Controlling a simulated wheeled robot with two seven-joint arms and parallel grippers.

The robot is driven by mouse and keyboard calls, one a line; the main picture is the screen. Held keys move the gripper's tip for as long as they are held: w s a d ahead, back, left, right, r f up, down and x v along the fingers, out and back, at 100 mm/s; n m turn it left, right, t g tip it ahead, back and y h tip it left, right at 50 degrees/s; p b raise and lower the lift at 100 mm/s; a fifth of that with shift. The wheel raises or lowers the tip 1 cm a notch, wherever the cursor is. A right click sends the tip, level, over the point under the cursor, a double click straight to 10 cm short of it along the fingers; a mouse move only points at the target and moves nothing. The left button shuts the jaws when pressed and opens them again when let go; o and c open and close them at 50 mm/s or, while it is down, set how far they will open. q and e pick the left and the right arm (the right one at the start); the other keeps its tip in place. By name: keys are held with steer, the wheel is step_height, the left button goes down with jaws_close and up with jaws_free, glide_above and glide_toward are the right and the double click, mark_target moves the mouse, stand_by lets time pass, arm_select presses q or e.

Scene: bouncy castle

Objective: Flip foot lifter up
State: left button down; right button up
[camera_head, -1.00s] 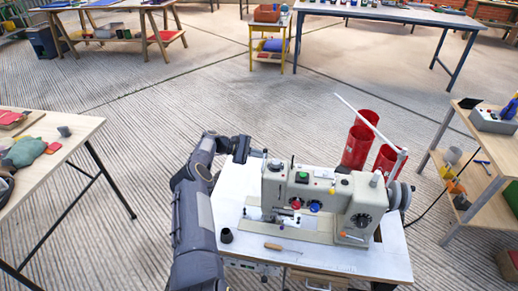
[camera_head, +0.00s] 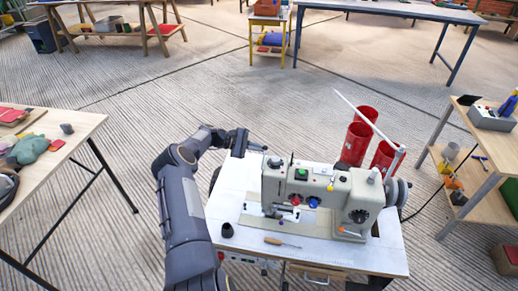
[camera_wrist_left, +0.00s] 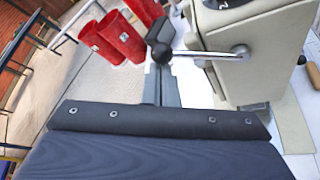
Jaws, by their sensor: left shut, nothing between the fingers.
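The beige sewing machine (camera_head: 320,190) stands on a white-topped table. In the left wrist view, the foot lifter is a metal lever (camera_wrist_left: 200,54) with a black end (camera_wrist_left: 160,36), sticking out from the machine's body (camera_wrist_left: 228,75). My left arm reaches around the machine's left end in the head view, with the left gripper (camera_head: 257,147) behind the machine head. My right gripper is out of view.
A screwdriver (camera_head: 282,243) and a small black cup (camera_head: 227,230) lie in front of the machine on the white tabletop (camera_head: 345,257). Red cylindrical bins (camera_head: 357,145) stand behind it. A wooden table (camera_head: 75,135) is at left and a shelf table (camera_head: 470,135) at right.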

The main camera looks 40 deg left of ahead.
arm_select(q)
steer(key=shift+s+r+m+t+b, duration=0.1)
steer(key=shift+r+m+t+b, duration=0.2)
steer(key=shift+m+b, duration=0.1)
steer(key=s+d+r+m+t+h+b, duration=0.1)
steer(key=s+d+r+m+t+b, duration=0.3)
steer(key=s+m+b, duration=0.3)
steer(key=m+t+b, duration=0.1)
steer(key=m+b, duration=0.3)
steer(key=b, duration=0.3)
steer(key=shift+s+d+r+h, duration=0.2)
steer(key=shift+s+h, duration=0.15)
steer(key=shift+h, duration=0.05)
stand_by(0.4)
steer(key=shift+s, duration=0.1)
steer(key=v, duration=0.7)
steer(key=shift+s+a+f+p, duration=0.15)
steer(key=shift+s+p, duration=0.2)
steer(key=shift+p, duration=0.1)
stand_by(0.3)
